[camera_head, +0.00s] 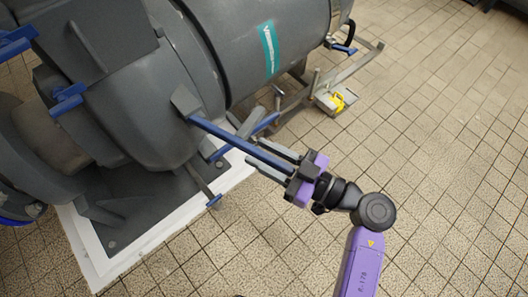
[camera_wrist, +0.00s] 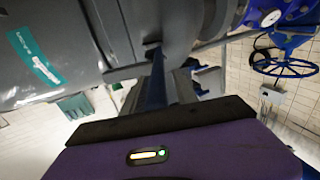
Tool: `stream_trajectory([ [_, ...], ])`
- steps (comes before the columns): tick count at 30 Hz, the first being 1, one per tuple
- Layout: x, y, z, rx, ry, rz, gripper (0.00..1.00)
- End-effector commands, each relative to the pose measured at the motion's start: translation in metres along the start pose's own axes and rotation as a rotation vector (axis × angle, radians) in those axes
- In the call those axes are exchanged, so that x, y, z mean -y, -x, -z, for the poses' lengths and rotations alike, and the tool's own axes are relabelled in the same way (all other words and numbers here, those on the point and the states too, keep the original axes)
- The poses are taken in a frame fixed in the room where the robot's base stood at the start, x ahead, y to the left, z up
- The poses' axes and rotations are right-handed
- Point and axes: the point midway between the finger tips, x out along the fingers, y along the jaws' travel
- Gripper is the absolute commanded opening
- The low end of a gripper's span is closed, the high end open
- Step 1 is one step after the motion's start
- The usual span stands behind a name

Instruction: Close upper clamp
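A long blue clamp handle (camera_head: 235,138) sticks out from a grey bracket (camera_head: 185,102) on the side of the dark grey pump housing. My gripper (camera_head: 258,150), purple and black with grey fingers, is at the outer end of this handle. One finger lies on each side of the handle, and the fingers look apart, with small gaps beside it. In the wrist view the handle (camera_wrist: 157,80) runs straight away from my gripper to its bracket. Contact between the fingers and the handle cannot be made out. Which clamp is the upper one is not marked.
Another blue handle (camera_head: 245,137) crosses close behind and below the long one. A blue-tipped lever (camera_head: 214,200) is lower down. More blue handles (camera_head: 68,98) are at left. A metal frame with a yellow item (camera_head: 338,102) stands behind. The tiled floor (camera_head: 450,120) at right is clear.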

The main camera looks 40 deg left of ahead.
Motion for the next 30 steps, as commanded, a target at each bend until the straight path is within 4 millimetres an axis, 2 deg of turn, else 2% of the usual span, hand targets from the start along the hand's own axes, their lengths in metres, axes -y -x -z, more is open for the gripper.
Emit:
stream_trajectory([
  [1,-0.0001,0.0002,0.0000,0.000,0.000,0.000,0.22],
  [4,-0.0001,0.0003,0.0000,0.000,0.000,0.000,0.03],
  [5,-0.0001,0.0003,0.0000,0.000,0.000,0.000,0.00],
  [30,0.0002,0.0007,-0.0003,0.000,0.000,0.001,0.00],
])
